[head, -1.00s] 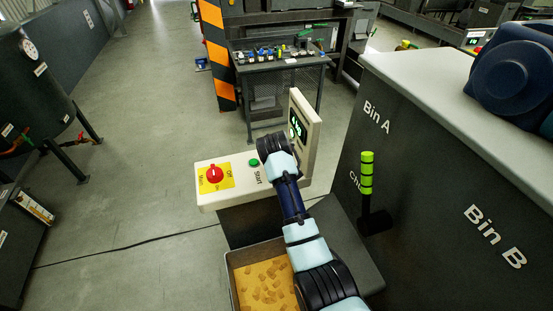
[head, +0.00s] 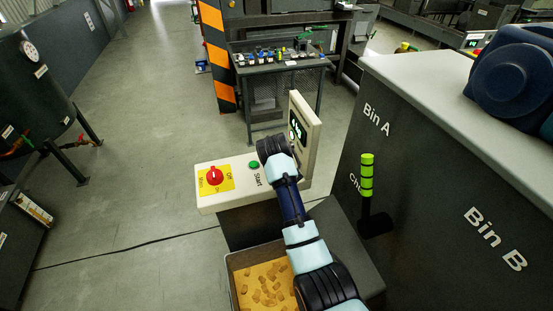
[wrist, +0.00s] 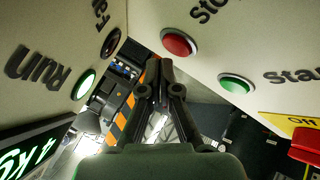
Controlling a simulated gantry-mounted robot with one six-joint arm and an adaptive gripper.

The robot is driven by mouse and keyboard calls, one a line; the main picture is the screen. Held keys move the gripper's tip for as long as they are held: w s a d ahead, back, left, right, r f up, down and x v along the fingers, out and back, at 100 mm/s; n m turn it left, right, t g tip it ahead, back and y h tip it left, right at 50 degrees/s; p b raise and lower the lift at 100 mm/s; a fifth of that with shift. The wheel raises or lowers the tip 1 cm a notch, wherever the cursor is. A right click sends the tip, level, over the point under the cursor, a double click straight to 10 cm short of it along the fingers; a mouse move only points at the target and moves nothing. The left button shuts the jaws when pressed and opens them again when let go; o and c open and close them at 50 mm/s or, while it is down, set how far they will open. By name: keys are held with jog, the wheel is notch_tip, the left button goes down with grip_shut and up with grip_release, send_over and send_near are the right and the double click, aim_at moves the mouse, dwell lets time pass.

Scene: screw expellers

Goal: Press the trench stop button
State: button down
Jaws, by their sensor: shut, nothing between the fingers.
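The red stop button (wrist: 178,43), lettered "Sto" as far as it shows, is on a pale panel in the wrist view. The green Start button (wrist: 237,84) is beside it and also shows in the head view (head: 254,165). My gripper (wrist: 163,68) is shut and empty, its fingertips in the gap of the view between the two pale faces, left of and below the red button. I see no contact with the button. In the head view my wrist covers the stop button and my fingers.
An upright display (head: 304,130) stands at the panel's right end; its lit Run button (wrist: 84,84) faces my gripper. A red rotary switch (head: 215,174) is on the panel's left. A bin of tan pellets (head: 232,280) is below my arm. A dark cabinet (head: 420,170) stands right.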

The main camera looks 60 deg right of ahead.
jog(key=shift+f, duration=0.15)
jog(key=shift+f, duration=0.25)
jog(key=shift+f, duration=0.5)
dwell(0.9)
jog(key=shift+r+p, duration=0.9)
jog(key=shift+p, duration=0.3)
notch_tip(320, 180, up, 5)
jog(key=p, duration=0.5)
jog(key=shift+r, duration=0.1)
dwell(0.3)
